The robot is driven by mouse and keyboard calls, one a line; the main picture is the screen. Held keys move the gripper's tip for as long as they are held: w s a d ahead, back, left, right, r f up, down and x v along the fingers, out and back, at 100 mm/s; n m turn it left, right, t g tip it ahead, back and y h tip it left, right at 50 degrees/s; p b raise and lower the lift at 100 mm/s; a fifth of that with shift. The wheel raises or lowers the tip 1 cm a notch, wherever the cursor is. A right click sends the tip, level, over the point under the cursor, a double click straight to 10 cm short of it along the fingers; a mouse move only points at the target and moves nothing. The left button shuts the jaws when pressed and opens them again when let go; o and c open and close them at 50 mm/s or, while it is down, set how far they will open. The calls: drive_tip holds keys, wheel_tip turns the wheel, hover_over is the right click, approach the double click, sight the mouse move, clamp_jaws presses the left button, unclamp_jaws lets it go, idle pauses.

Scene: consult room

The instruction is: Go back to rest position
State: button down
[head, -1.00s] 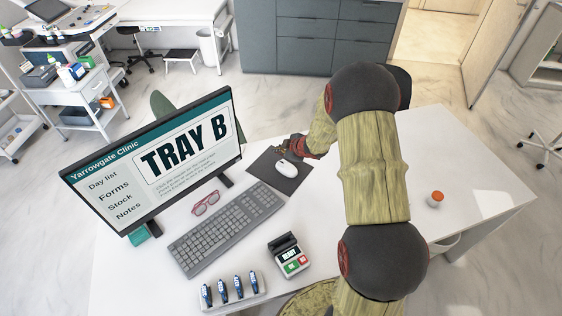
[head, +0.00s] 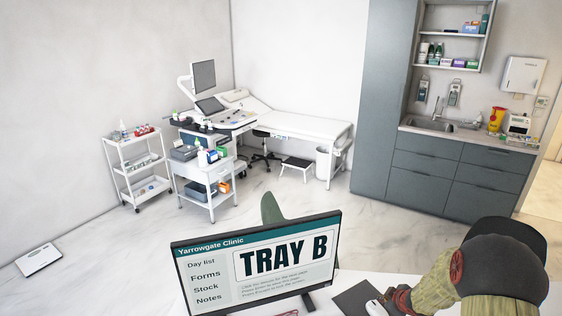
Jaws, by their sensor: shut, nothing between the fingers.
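My gripper (head: 391,300) shows small and dark red at the bottom edge of the head view. It is shut and empty, close to the right side of the white mouse (head: 376,308). I cannot tell if it touches the mouse. My arm rises at the bottom right with a yellow-green link and a dark round joint, and it hides part of the desk. The monitor (head: 205,285) stands left of the gripper and reads "TRAY B". Only the back strip of the white desk (head: 325,299) shows.
The dark mouse pad (head: 352,298) lies under the mouse. Beyond the desk are a white cart (head: 207,180), a shelf trolley (head: 140,170), an examination couch (head: 300,123) and grey cabinets (head: 450,170) with a sink. The marble floor (head: 110,235) at left is mostly clear.

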drive_tip(key=s+d+m+g, duration=0.1)
drive_tip(key=s, duration=0.1)
drive_tip(key=s+d+f+m+h, duration=0.1)
drive_tip(key=s, duration=0.1)
drive_tip(key=s+d+m+g, duration=0.1)
drive_tip(key=s, duration=0.1)
drive_tip(key=shift+s+f+g+h, duration=0.3)
drive_tip(key=shift+s+h, duration=0.05)
drive_tip(key=shift+h, duration=0.05)
drive_tip(key=s+a+r+m+g, duration=0.2)
drive_tip(key=s+a+r+m, duration=0.15)
drive_tip(key=s+r, duration=0.5)
drive_tip(key=s+a+r+m+g, duration=0.25)
drive_tip(key=s+a+r, duration=0.25)
drive_tip(key=s+r, duration=0.35)
drive_tip(key=s+a+r+t+y, duration=0.1)
drive_tip(key=s+a+r+t, duration=0.1)
drive_tip(key=s+a+r, duration=0.3)
drive_tip(key=s+a+r+t+y, duration=0.1)
drive_tip(key=s+a+r+t, duration=0.2)
drive_tip(key=s+a+r, duration=0.3)
drive_tip(key=a+r, duration=0.5)
drive_tip(key=r, duration=0.1)
drive_tip(key=shift+s, duration=0.2)
